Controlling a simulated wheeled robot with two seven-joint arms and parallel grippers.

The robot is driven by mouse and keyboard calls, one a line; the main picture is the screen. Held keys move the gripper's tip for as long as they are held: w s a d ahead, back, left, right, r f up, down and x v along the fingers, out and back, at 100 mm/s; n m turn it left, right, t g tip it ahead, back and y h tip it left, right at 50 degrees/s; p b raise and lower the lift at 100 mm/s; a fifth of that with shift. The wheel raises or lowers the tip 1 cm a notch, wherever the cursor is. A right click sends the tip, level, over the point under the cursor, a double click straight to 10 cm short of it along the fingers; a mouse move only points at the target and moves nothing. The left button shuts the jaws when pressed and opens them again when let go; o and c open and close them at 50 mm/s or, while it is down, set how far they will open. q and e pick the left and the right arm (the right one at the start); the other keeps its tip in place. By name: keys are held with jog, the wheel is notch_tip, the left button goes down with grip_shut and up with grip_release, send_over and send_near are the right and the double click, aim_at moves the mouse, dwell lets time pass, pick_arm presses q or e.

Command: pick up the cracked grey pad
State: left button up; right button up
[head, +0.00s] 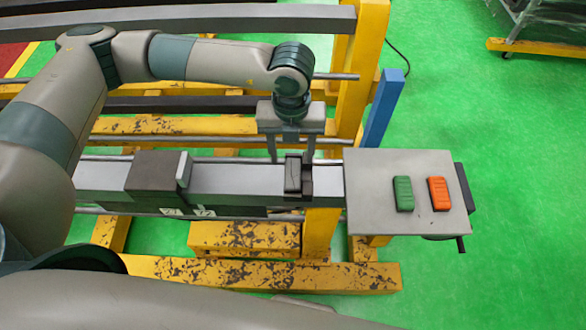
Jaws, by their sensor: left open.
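My left gripper (291,157) comes down from above with its two fingers apart and nothing visible between them. Just below and in front of the fingertips, a dark grey pad (292,174) stands upright against a dark holder (307,178) on the rail. I cannot make out a crack on it at this size. The gripper does not appear to touch it. A lighter grey pad (184,169) stands at the right side of a dark block (153,172) farther left on the same rail. My right gripper is not in view.
A grey plate (370,213) at the rail's right end carries a green pad (403,193) and an orange pad (439,193). A yellow post (364,60) and a blue post (383,108) rise behind the rail. Green floor (520,140) is clear at right.

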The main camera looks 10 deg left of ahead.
aim_at(293, 170)
pick_arm(q)
jog(key=shift+f, duration=0.35)
jog(key=shift+s+f+p, duration=0.1)
jog(key=shift+f+p, duration=0.3)
jog(key=shift+p, duration=0.2)
jog(key=f+p, duration=0.2)
jog(key=f, duration=0.1)
jog(key=shift+s+d+f, duration=0.1)
jog(key=shift+d+f, duration=0.1)
jog(key=shift+f, duration=0.45)
jog(key=shift+c, duration=0.3)
jog(key=c, duration=1.1)
